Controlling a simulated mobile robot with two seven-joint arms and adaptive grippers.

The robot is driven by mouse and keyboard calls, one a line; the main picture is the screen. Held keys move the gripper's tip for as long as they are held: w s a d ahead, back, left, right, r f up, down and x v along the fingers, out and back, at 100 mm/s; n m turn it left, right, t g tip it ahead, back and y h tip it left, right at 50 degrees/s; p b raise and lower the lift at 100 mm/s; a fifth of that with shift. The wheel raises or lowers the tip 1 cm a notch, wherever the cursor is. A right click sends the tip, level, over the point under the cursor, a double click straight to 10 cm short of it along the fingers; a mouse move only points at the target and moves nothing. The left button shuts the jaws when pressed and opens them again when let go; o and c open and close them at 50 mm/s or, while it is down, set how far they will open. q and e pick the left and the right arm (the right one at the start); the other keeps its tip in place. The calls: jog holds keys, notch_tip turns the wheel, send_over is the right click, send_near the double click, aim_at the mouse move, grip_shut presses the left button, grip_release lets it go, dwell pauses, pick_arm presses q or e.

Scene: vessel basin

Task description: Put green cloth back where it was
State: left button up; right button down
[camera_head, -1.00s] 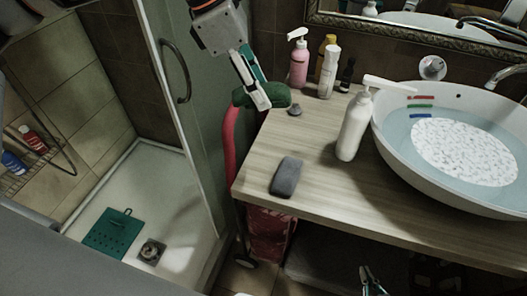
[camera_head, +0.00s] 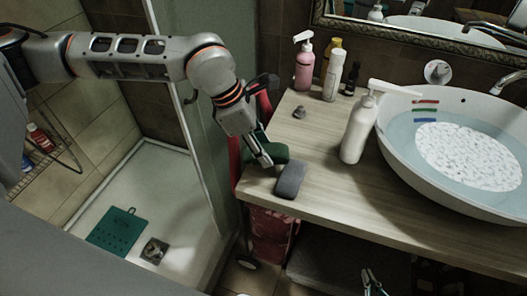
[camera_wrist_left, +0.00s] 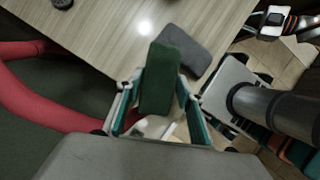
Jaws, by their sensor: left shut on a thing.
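The green cloth (camera_head: 276,152), a small rounded dark green block in looks, is gripped at the left front end of the wooden counter. My left gripper (camera_head: 262,161) is shut on it. In the left wrist view the cloth (camera_wrist_left: 162,78) stands between the two fingers and partly covers the grey block behind it. I cannot tell whether the cloth touches the counter. My right gripper (camera_head: 372,282) is low at the bottom edge of the head view, below the counter, with its fingers apart and nothing seen between them.
A grey block (camera_head: 290,180) lies at the counter's front edge, close to the cloth. A white pump bottle (camera_head: 356,130) stands beside the basin (camera_head: 455,205). Several bottles stand at the back. A small dark stone-like item (camera_head: 299,112) lies left. A red hose (camera_wrist_left: 40,120) runs beside the counter.

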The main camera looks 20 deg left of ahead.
pick_arm(q)
jog(key=shift+f, duration=0.95)
jog(key=shift+f, duration=0.2)
jog(key=o, duration=0.9)
jog(key=shift+o, duration=0.2)
jog(key=shift+r, duration=0.1)
jog(key=shift+r, duration=0.2)
jog(key=v, duration=1.2)
